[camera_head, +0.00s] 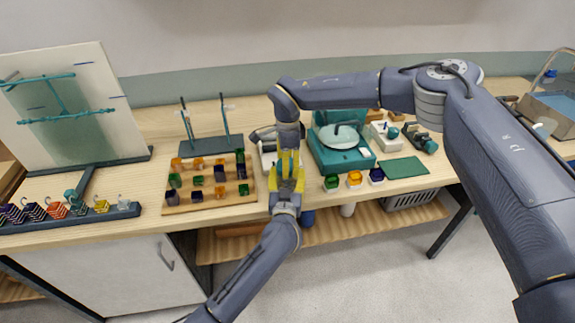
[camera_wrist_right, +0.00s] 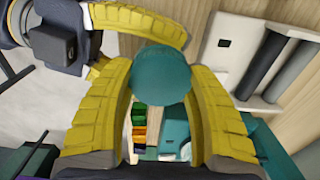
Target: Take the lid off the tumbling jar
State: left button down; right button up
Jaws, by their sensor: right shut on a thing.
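My right gripper (camera_head: 288,168) points down over the front of the table, in the middle of the head view. Its yellow fingers are shut on a round teal lid (camera_wrist_right: 162,76), which shows between them in the right wrist view. My left gripper (camera_head: 287,188) comes up from below and meets the right one. Its yellow fingers also show at the upper left of the right wrist view (camera_wrist_right: 135,25), close to the lid. The jar body is hidden behind the lid and the fingers, so whether the left gripper holds it and whether lid and jar touch cannot be told.
A white roller base (camera_wrist_right: 268,62) with grey rollers stands behind the grippers. A wooden board (camera_head: 212,181) with several coloured cubes lies left, a teal machine (camera_head: 341,158) with a round plate right. A green mat (camera_head: 403,167) lies farther right. A rack (camera_head: 70,222) stands far left.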

jog(key=shift+r, duration=0.3)
jog(key=shift+r, duration=0.65)
jog(key=shift+r, duration=0.1)
jog(key=shift+r, duration=1.95)
pick_arm(q)
jog(key=shift+c, duration=1.4)
grip_release()
